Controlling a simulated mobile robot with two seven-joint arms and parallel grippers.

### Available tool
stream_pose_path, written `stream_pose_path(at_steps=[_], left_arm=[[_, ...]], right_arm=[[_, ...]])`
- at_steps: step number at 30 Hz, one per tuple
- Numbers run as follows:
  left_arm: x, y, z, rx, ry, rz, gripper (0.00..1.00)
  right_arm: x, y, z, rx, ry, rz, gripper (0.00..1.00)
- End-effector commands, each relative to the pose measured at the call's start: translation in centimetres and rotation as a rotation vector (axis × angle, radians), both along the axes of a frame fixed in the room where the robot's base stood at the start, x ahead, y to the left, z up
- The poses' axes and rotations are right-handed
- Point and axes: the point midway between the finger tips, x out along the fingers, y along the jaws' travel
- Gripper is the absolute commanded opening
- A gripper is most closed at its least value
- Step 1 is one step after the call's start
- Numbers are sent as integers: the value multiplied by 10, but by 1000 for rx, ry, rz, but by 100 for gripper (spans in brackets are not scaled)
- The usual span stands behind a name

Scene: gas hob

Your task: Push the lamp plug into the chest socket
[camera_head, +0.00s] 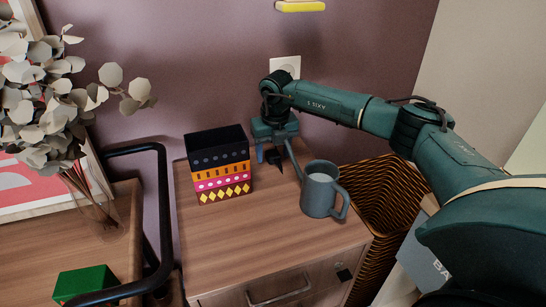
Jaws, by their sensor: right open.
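A white wall socket (286,65) is on the purple wall above the wooden chest (245,235), its lower part hidden behind my right arm. My right gripper (278,164) is open and points down over the back of the chest top, beside the patterned box. A small dark piece (272,157) shows between its fingers; I cannot tell whether it is the lamp plug or part of the gripper. No lamp or cord can be made out clearly. My left gripper is not in view.
A patterned box (222,177) stands left of my right gripper and a grey-blue mug (320,190) right of it. A woven basket (385,195) is right of the chest. A bent black tube (163,215) runs along the left. The chest's front top is clear.

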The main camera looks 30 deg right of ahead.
Motion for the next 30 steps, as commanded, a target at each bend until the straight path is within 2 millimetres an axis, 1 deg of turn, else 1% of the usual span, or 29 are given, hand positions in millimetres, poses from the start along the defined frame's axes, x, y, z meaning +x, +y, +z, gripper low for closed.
stream_pose_path(at_steps=[1,2,18,26,30], left_arm=[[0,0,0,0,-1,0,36],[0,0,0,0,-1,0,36],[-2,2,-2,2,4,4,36],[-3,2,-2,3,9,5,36],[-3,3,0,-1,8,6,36]], right_arm=[[0,0,0,0,0,0,58],[0,0,0,0,0,0,56],[0,0,1,0,-1,0,12],[0,0,2,0,-1,0,12],[1,0,10,0,-3,0,12]])
